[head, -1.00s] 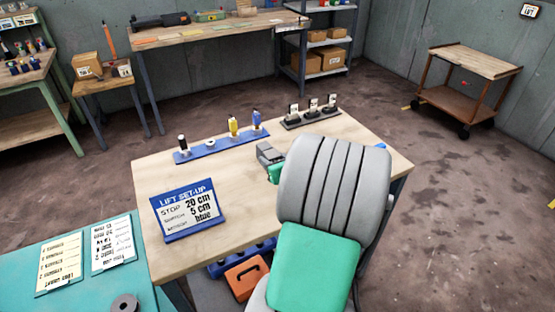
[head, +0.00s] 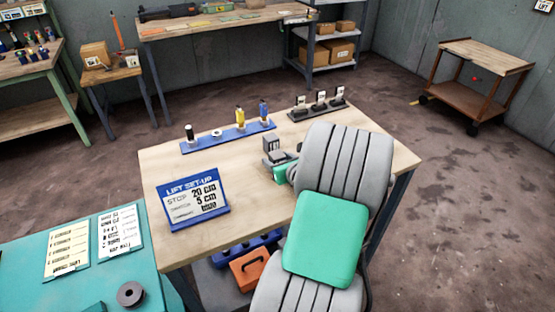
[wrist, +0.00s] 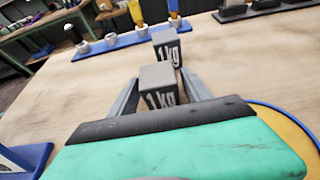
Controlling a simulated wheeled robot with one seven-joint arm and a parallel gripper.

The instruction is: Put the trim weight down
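A grey block marked 1 kg (wrist: 158,84) is between the two grey fingers of my gripper (wrist: 160,80) in the wrist view. The fingertips appear to touch its sides, and its lower part is hidden by my gripper's body. A second grey 1 kg block (wrist: 167,46) stands just beyond it on the wooden table (wrist: 230,55). In the head view my gripper (head: 278,159) is low over the middle of the table (head: 330,142), by the grey blocks. I cannot tell whether the held block touches the tabletop.
A blue rack (head: 228,137) with a black, a yellow and a blue-topped item stands behind my gripper. A dark holder with several labelled pieces (head: 319,103) is at the back right. A blue-framed lift set-up sign (head: 193,199) stands at the front left. Tabletop between them is clear.

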